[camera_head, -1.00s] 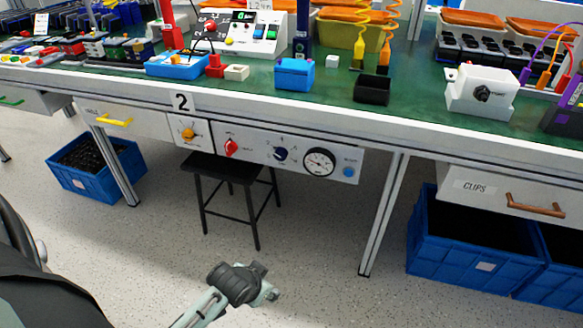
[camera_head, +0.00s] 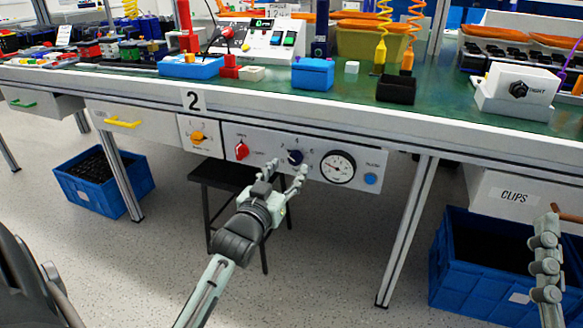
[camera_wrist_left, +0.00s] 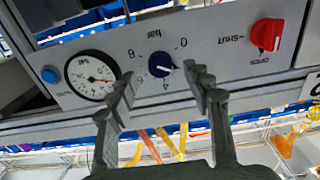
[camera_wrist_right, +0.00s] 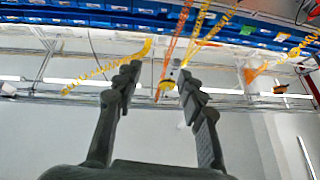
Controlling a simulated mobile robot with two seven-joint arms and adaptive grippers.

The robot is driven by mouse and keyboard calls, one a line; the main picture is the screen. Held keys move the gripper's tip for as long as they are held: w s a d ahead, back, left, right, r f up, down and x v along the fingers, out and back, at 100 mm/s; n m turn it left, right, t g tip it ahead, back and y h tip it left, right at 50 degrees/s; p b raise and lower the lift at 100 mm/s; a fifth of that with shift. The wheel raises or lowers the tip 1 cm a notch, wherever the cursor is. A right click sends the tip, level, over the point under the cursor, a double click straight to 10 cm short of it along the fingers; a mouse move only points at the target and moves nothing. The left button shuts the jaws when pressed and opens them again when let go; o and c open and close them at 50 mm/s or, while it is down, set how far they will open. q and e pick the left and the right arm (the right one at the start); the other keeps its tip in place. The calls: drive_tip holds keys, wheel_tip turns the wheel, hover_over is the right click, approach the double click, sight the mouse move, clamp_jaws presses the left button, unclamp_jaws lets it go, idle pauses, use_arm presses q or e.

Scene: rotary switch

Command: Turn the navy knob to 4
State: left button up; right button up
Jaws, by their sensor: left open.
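The navy knob (camera_head: 295,157) is on the grey panel (camera_head: 262,140) under the bench, between the red knob and the round gauge. In the left wrist view, upside down, the navy knob (camera_wrist_left: 160,65) shows a small white mark toward picture right, between the 0 and the 4; any number there is hidden by a finger. My left gripper (camera_head: 287,170) is open in front of the knob, its fingertips (camera_wrist_left: 161,75) to either side in that view. Contact cannot be told. My right gripper (camera_wrist_right: 159,70) is open and empty, away from the panel.
A black stool (camera_head: 215,175) stands below.

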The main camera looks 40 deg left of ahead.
sight(294, 161)
use_arm(q)
drive_tip(key=shift+x, duration=1.65)
use_arm(e)
drive_tip(key=shift+s+d+r+t, duration=0.15)
drive_tip(key=shift+s+r+t, duration=0.05)
drive_tip(key=shift+r+t, duration=0.1)
use_arm(q)
drive_tip(key=shift+c, duration=0.3)
